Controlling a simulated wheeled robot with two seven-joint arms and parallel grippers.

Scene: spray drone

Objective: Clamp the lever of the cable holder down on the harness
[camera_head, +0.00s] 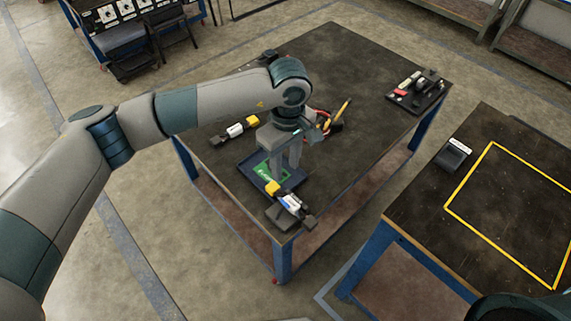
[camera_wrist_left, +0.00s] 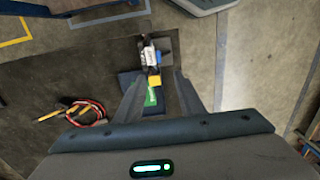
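My left gripper (camera_head: 284,168) points down over the dark blue tray (camera_head: 247,170) near the table's front corner. In the left wrist view its two fingers (camera_wrist_left: 159,82) are apart, with nothing held between them. Beyond the fingertips is a clamp-like white, blue and black piece (camera_head: 290,203), likely the cable holder; it also shows in the left wrist view (camera_wrist_left: 149,52). A yellow connector (camera_wrist_left: 154,81) sits at its near end, above a green board (camera_wrist_left: 151,98) in the tray. I cannot make out the lever's position. My right gripper is not in view.
A similar white and yellow piece (camera_head: 236,130) lies farther left on the table. Red and black wires with a yellow item (camera_wrist_left: 85,112) lie beside the gripper. A black tray of parts (camera_head: 418,92) is at the right.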

